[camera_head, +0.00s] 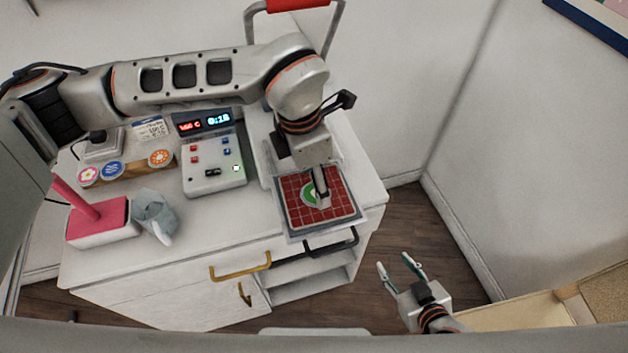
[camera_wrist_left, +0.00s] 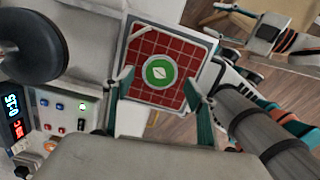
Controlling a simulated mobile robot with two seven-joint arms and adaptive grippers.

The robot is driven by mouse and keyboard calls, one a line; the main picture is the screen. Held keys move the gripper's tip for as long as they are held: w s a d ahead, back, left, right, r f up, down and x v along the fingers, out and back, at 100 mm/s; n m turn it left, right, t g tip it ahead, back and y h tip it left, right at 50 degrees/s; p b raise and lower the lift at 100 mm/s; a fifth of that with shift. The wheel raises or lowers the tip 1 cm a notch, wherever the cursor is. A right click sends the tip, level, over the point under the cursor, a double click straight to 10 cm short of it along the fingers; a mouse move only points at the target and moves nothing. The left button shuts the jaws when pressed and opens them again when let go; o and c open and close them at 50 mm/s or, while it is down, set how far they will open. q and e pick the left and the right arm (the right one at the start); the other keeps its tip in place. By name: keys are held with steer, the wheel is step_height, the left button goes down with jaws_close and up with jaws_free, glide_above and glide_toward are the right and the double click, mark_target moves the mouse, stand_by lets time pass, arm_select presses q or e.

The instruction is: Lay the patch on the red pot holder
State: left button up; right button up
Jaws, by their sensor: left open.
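The red pot holder (camera_head: 345,207) with a pale grid lies on the grey-edged plate at the right of the cabinet top. It also shows in the left wrist view (camera_wrist_left: 188,58). The round green patch with a white middle (camera_wrist_left: 160,71) lies flat near the middle of the pot holder; in the head view the patch (camera_head: 307,194) is partly hidden by my gripper. My left gripper (camera_head: 322,200) is over the pot holder, its open fingers on either side of the patch in the wrist view (camera_wrist_left: 158,82). My right gripper (camera_head: 396,262) is open and empty, off the cabinet's front right.
A control box (camera_head: 213,177) with lit displays stands left of the plate. Round badges on a wooden strip (camera_head: 130,167), a pink-topped block (camera_head: 100,222) and a grey cloth-like item (camera_head: 154,215) are farther left. A red handle (camera_head: 297,5) rises behind.

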arm_select(q)
step_height(320, 180, up, 11)
steer(key=a, duration=0.1)
steer(key=shift+s, duration=0.3)
steer(key=shift+a+f, duration=0.1)
stand_by(0.3)
